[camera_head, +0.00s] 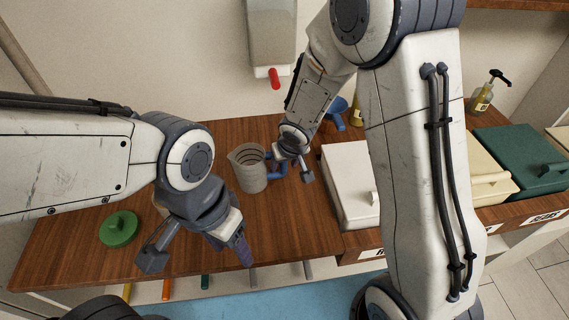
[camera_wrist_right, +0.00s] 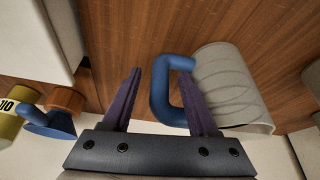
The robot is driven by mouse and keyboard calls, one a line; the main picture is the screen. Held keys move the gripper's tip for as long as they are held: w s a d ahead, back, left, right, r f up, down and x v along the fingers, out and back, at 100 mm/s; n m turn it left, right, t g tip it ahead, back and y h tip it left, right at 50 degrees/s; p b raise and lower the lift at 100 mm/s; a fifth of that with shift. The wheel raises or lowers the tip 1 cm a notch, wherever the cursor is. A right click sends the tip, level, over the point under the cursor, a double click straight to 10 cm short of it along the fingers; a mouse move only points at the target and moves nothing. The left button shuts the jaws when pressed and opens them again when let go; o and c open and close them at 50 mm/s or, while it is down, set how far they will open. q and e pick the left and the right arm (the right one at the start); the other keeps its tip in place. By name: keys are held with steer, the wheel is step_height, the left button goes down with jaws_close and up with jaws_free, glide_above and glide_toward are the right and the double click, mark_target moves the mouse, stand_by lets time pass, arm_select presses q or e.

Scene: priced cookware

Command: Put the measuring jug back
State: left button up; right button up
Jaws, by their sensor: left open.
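The measuring jug (camera_head: 248,170) is grey and translucent with dark marks and a blue handle (camera_head: 277,168). It stands upright on the wooden counter (camera_head: 290,222), with its handle toward the right. My right gripper (camera_head: 291,170) is at the handle. In the right wrist view the jug (camera_wrist_right: 232,85) lies to the right, and the handle's bar (camera_wrist_right: 160,90) is between my two spread fingers. One finger reaches into the handle loop; a gap shows beside the other. My left gripper (camera_head: 197,256) is open and empty over the counter's front left.
A green round lid (camera_head: 119,229) lies at the counter's left. White (camera_head: 350,185), cream and dark green (camera_head: 520,158) lidded bins stand to the right. A blue funnel (camera_head: 336,112) is behind. A dispenser with a red spout (camera_head: 274,78) hangs on the wall.

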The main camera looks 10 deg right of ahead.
steer(key=shift+r, duration=0.1)
steer(key=shift+r+p, duration=0.25)
steer(key=shift+p, duration=0.1)
steer(key=a+p+v, duration=0.1)
steer(key=p+v, duration=0.6)
steer(key=v, duration=0.4)
steer(key=s+a+r+n+g, duration=0.1)
steer(key=s+r, duration=0.4)
steer(key=s, duration=0.6)
steer(key=s+a+r+n+g, duration=0.2)
steer(key=s+r+n+g, duration=0.1)
steer(key=s, duration=0.9)
steer(key=shift+s+r+n+g, duration=0.15)
steer(key=shift+r+n+g, duration=0.15)
steer(key=shift+r+n, duration=0.5)
